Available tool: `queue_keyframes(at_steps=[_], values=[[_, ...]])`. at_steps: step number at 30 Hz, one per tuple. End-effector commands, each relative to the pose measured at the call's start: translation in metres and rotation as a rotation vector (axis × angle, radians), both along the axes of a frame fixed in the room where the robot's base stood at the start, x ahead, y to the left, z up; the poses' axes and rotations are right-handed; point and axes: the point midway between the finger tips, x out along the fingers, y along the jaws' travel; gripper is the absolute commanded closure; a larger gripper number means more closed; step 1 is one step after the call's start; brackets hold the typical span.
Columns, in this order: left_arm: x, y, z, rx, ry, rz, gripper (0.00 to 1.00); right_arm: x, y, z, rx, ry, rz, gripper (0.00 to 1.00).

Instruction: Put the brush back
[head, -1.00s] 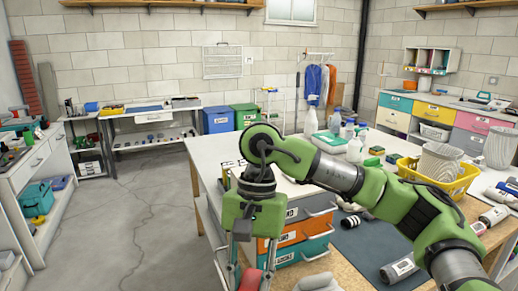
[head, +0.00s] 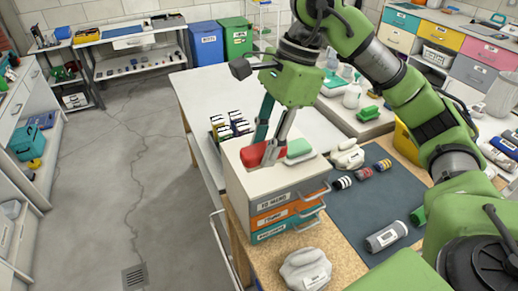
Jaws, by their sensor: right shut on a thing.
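My right gripper (head: 264,151) points down over the top of a small drawer cabinet (head: 239,195) at the bench's left side. Its fingers are shut on a red, block-shaped thing, which looks like the brush (head: 252,156). The red brush is at the level of the cabinet top, and I cannot tell whether it touches it. Its far side is partly hidden by the fingers. A green and white block (head: 299,149) lies just right of it on the cabinet top. My left gripper is not in view.
Small dark bottles or tubes (head: 230,127) stand behind the cabinet. A dark mat (head: 352,213) to the right holds small cylinders and a larger grey cylinder (head: 386,237). The white bench top (head: 215,92) behind is mostly clear.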

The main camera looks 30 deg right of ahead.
Motion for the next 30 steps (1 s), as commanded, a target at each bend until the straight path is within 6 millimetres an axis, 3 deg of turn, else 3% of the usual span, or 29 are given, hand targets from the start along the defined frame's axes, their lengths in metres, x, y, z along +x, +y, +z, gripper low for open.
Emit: queue_keyframes(at_steps=[3, 6, 12, 17, 24, 30], values=[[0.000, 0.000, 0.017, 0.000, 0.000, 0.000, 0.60, 0.027, -0.011, -0.009, 0.000, 0.007, -0.004, 0.90], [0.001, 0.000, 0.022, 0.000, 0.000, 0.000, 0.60, 0.041, -0.016, -0.032, -0.001, 0.008, -0.001, 0.90], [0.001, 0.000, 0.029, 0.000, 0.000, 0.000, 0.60, 0.062, -0.023, -0.057, 0.000, 0.003, 0.002, 0.90], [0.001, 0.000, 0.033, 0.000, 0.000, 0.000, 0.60, 0.069, -0.025, -0.066, 0.001, 0.002, 0.002, 0.90], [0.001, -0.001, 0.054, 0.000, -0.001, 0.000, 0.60, 0.072, -0.027, -0.095, -0.001, 0.002, 0.003, 0.90], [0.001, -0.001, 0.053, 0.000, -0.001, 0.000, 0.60, 0.072, -0.027, -0.102, -0.001, -0.002, 0.004, 0.90]])
